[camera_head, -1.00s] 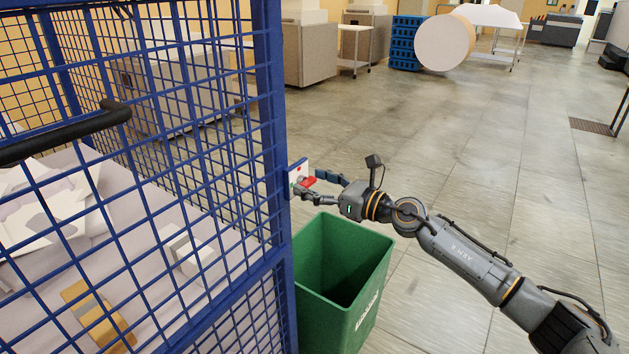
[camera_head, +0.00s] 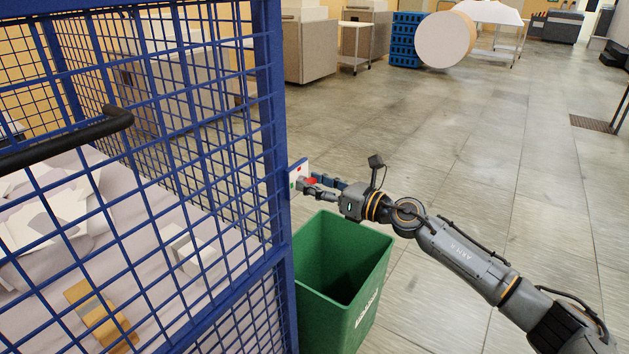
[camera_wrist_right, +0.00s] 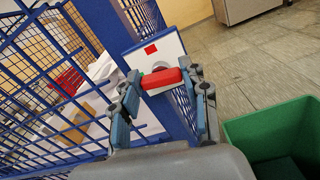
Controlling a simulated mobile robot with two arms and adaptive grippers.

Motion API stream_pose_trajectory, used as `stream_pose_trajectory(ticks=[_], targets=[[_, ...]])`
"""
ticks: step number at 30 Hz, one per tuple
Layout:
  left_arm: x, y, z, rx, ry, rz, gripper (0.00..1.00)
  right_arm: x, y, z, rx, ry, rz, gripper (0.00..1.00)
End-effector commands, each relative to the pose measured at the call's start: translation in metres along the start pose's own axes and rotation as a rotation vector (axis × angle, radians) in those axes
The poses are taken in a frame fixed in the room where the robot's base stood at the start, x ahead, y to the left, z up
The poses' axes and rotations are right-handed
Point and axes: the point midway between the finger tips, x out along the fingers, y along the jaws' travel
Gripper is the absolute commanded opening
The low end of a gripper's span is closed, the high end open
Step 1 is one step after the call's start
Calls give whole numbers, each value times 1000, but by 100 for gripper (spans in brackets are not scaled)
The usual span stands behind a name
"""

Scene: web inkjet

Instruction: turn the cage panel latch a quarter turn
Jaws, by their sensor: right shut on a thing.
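The blue mesh cage panel (camera_head: 275,150) stands at the left in the head view. A white latch plate (camera_head: 299,168) sits on its right edge post, and it also shows in the wrist view (camera_wrist_right: 172,46) with a red square mark. The red latch handle (camera_wrist_right: 161,79) crosses the plate's front, roughly level in the wrist view. My right gripper (camera_head: 311,183) is shut on this handle; in the wrist view its fingers (camera_wrist_right: 160,84) press on the handle from both sides. The handle is mostly hidden in the head view. My left gripper is in neither current view.
A green bin (camera_head: 342,260) stands on the floor just below my right gripper, beside the cage. A black bar handle (camera_head: 70,137) is at the cage's left. Papers and boxes lie inside the cage.

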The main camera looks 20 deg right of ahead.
Motion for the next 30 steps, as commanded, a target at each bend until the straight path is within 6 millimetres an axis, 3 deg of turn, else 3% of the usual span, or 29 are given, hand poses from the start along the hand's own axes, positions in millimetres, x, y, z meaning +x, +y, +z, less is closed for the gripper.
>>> stream_pose_trajectory(ticks=[30], targets=[[-69, -2, -6, 1, 0, -1, 40, 0, -4, 1, 953, 0, -2, 14]])
